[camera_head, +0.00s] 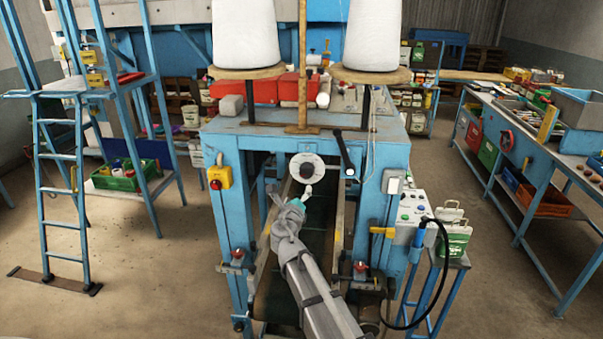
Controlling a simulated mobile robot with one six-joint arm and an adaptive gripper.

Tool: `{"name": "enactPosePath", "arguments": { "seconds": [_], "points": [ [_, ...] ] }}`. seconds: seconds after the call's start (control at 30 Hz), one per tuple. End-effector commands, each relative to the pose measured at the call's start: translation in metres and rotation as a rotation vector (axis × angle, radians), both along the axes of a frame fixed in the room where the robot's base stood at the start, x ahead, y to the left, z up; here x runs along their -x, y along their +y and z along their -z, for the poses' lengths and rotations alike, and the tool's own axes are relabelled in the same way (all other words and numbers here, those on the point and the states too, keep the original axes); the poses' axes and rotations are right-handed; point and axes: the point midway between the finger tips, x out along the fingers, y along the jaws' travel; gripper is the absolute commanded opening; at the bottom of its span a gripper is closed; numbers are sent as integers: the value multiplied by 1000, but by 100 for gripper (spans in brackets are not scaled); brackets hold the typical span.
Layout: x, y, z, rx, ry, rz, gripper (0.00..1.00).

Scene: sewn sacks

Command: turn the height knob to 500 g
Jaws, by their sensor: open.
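A round white dial plate (293,163) with a dark knob (307,170) at its centre sits on the front of the blue sewing machine frame (230,139), above the conveyor channel. The scale marks are too small to read, so I cannot tell the setting. My arm reaches up from the bottom of the view. My gripper (308,189) is open, just below the knob and in front of the dial's lower edge. It looks empty. I cannot tell whether a finger touches the dial.
A black-handled lever (346,154) is right of the dial. Channel side rails (341,222) flank my arm. A yellow box with a red button (219,177) is on the left post; a control panel (411,214) is on the right. Two white thread cones (245,35) stand above.

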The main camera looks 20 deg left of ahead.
Motion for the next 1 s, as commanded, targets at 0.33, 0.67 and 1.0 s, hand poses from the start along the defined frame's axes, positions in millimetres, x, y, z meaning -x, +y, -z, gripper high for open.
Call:
{"name": "enactPosePath", "arguments": {
  "seconds": [0.33, 0.67, 1.0],
  "points": [
    [-38, 9, 0, -1, 1, 1, 99],
    [-87, 20, 0, -1, 0, 0, 99],
    [-124, 28, 0, -1, 1, -2, 99]
  ]
}}
